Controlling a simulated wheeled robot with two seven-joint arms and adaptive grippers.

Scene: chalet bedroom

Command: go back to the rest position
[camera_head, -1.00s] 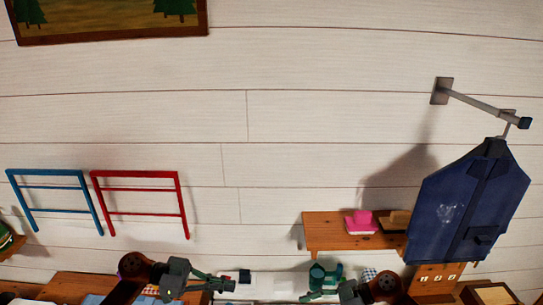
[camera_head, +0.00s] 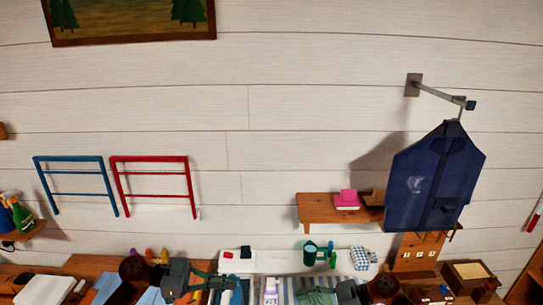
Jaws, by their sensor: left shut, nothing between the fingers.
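My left gripper (camera_head: 230,281) reaches in at the bottom, left of the middle. Its fingers are together with nothing between them, above the cluttered surface along the wall. My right gripper (camera_head: 308,297) is at the bottom edge, right of the middle, over a striped cloth (camera_head: 288,286). Its fingertips are small and partly cut off, so I cannot tell whether it is open or shut.
A navy jacket (camera_head: 432,178) hangs from a wall arm at the right. A wooden shelf (camera_head: 318,208) holds a pink item. Blue (camera_head: 73,173) and red (camera_head: 153,179) racks are on the wall. Bottles (camera_head: 20,213), a green mug (camera_head: 310,252) and a wooden box (camera_head: 470,275) stand lower down.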

